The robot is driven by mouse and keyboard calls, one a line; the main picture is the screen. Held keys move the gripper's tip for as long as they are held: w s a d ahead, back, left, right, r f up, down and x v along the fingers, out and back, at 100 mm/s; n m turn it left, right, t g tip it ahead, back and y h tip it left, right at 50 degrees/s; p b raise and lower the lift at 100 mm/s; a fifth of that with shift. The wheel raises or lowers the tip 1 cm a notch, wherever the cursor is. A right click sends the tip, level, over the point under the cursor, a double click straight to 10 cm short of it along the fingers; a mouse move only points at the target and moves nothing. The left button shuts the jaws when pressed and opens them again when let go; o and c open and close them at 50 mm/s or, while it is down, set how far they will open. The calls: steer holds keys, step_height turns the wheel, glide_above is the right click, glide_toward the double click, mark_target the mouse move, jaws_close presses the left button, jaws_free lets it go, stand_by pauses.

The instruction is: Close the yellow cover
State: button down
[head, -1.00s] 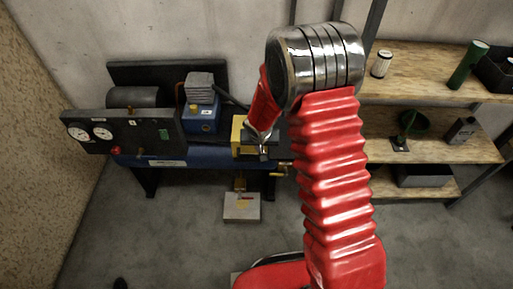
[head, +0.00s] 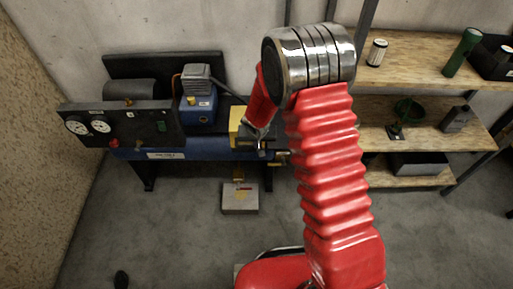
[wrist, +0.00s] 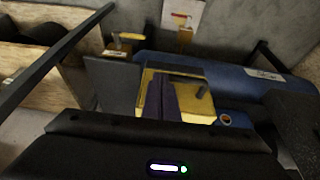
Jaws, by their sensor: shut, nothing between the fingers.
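The yellow cover (head: 236,122) is at the right end of the blue compressor bench, partly hidden behind my gripper (head: 259,134) in the head view. In the wrist view a yellow box-shaped part (wrist: 149,84) is in the middle, with a dark recess and a small grey lever. My gripper is shut and empty, close to the yellow part. I cannot tell whether it touches it. How far the cover stands open is not clear.
A blue tank (head: 165,154) runs under the bench, with a gauge panel (head: 90,124) at left. A grey box (head: 240,198) sits on the floor below. Wooden shelves (head: 420,70) with cans and a funnel stand at right.

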steer(key=shift+w+d+r, duration=0.1)
steer(key=shift+w+r, duration=0.15)
steer(key=shift+r, duration=0.7)
steer(key=shift+w+r, duration=0.2)
steer(key=shift+r, duration=0.75)
steer(key=s+f, duration=0.1)
steer(key=s, duration=0.9)
steer(key=shift+a+f, duration=0.2)
steer(key=shift+a, duration=0.1)
steer(key=s+d+r+n+g+h, duration=0.2)
steer(key=s+d+r+n+h, duration=0.2)
steer(key=s+d+r, duration=0.5)
steer(key=s+d+r+m+t+y, duration=0.1)
steer(key=s+r, duration=0.5)
steer(key=r, duration=0.6)
steer(key=s+d+r+m+t+y, duration=0.1)
steer(key=s+r+m+t+y, duration=0.1)
steer(key=s+r, duration=0.5)
step_height(320, 180, up, 6)
steer(key=shift+s+d+f+y, duration=0.1)
steer(key=shift+s+d+y, duration=0.15)
steer(key=shift+y, duration=0.35)
